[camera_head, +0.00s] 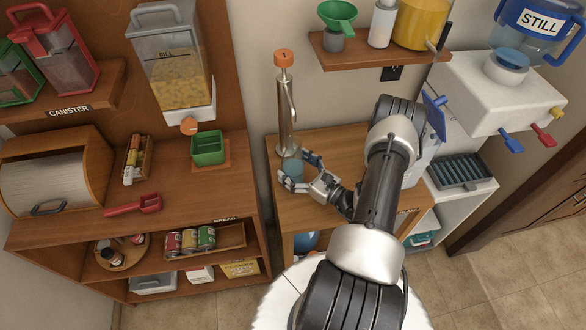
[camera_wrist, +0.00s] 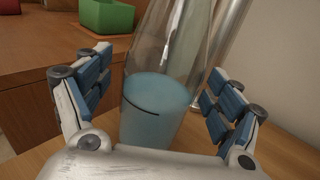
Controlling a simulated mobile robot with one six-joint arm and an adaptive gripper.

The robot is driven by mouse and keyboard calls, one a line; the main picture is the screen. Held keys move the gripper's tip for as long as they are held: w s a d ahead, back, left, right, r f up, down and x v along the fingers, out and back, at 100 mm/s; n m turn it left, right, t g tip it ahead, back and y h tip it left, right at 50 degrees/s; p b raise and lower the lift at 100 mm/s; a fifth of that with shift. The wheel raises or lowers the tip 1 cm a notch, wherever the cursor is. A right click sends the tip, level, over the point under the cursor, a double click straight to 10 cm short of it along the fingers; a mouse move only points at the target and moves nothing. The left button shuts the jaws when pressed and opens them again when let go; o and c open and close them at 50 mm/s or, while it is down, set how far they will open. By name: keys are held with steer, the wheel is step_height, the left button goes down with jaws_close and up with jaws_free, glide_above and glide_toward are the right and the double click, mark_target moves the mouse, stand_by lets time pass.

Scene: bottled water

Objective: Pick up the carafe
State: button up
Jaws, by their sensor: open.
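The carafe (camera_wrist: 155,105) is clear glass with pale blue liquid in its lower part. In the wrist view it stands between the two fingers of my gripper (camera_wrist: 158,68), with gaps visible on either side. In the head view the carafe (camera_head: 292,168) is on the wooden counter, and my gripper (camera_head: 298,170) reaches it from the right with a finger on each side. My gripper is open. The carafe's upper part is cut off in the wrist view and hard to make out in the head view.
A tall metal dispenser with an orange top (camera_head: 285,100) stands close behind the carafe; its shiny column (camera_wrist: 212,42) shows in the wrist view. A shelf (camera_head: 352,59) with a green funnel (camera_head: 338,13) hangs above. A green box (camera_head: 208,147) is on the counter left.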

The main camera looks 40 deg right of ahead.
steer(key=shift+w, duration=0.4)
steer(key=shift+r, duration=0.1)
steer(key=c, duration=1.7)
